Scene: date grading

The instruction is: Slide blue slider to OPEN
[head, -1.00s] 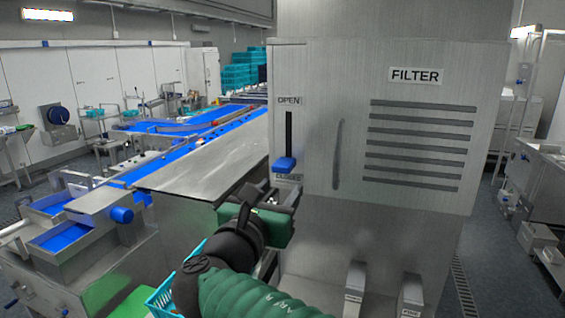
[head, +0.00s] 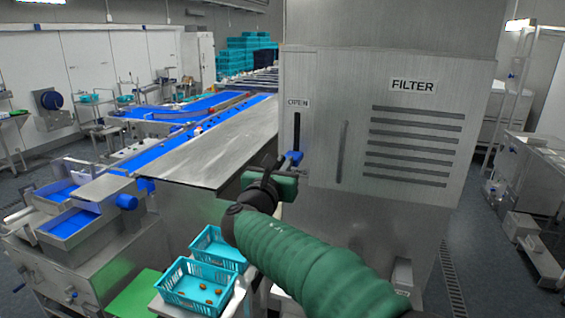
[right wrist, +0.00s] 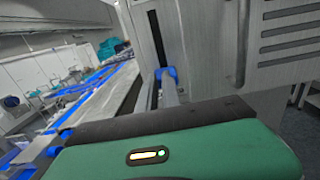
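The blue slider (head: 294,157) sits at the lower end of the dark vertical slot (head: 297,128) on the grey filter cabinet (head: 330,90). The OPEN label (head: 298,103) is above the slot. The label below is mostly hidden by my arm. My right gripper (head: 285,168) is at the slider, its fingertips touching or very close to it. In the right wrist view the slider (right wrist: 166,73) shows at the fingertips (right wrist: 160,92); whether they are closed around it is unclear. My left gripper is not in view.
A vertical handle (head: 343,152) and the vent slats (head: 415,140) are right of the slot. A steel table (head: 215,150) and blue conveyor (head: 165,158) lie left. Turquoise baskets (head: 195,288) stand below left of my arm.

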